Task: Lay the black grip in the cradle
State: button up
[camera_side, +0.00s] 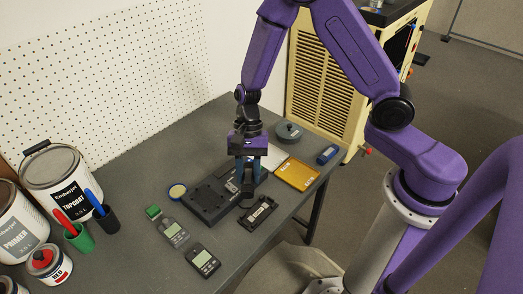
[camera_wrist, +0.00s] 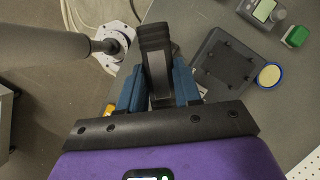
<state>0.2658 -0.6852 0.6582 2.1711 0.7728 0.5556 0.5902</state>
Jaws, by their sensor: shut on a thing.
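My gripper (camera_side: 248,178) points down over the dark block on the bench. Its blue fingers are shut on the black grip (camera_wrist: 154,48). In the wrist view the grip stands out past the fingertips, ribbed and dark at its far end. In the side view the grip is mostly hidden by the fingers, with its dark lower end (camera_side: 246,198) just below them. A low black holder (camera_side: 258,213) with a long recess and a pale label lies in front of the gripper; it looks like the cradle, but I cannot be sure. The grip appears apart from it.
A dark block (camera_side: 208,200) with small pegs lies beside the gripper; it also shows in the wrist view (camera_wrist: 224,62). Paint cans (camera_side: 62,182) are at left.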

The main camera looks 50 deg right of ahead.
aim_at(250, 172)
jog(key=shift+s+a+f+m+t, duration=0.1)
jog(key=shift+a+f+m+t, duration=0.05)
jog(key=shift+f+m, duration=0.35)
jog(key=shift+a+f+m+t, duration=0.1)
jog(key=shift+f+m+t, duration=0.05)
jog(key=shift+f+m, duration=0.3)
jog(key=shift+d+f+m+t+y, duration=0.1)
jog(key=shift+f+m+t+y, duration=0.25)
jog(key=shift+f+m, duration=0.35)
jog(key=shift+s+d+f+m+t, duration=0.35)
jog(key=shift+f+m, duration=0.4)
jog(key=shift+f, duration=0.85)
jog(key=shift+s+d+f+m+t, duration=0.15)
jog(key=shift+s+d+f+m, duration=0.2)
jog(key=shift+f+m, duration=0.8)
jog(key=shift+s+d+f+m+t, duration=0.25)
jog(key=shift+d+f+m, duration=0.15)
jog(key=shift+f, duration=1.6)
jog(key=shift+f+y, duration=0.25)
jog(key=shift+f, duration=0.3)
jog(key=o, duration=1.1)
jog(key=shift+o, duration=0.2)
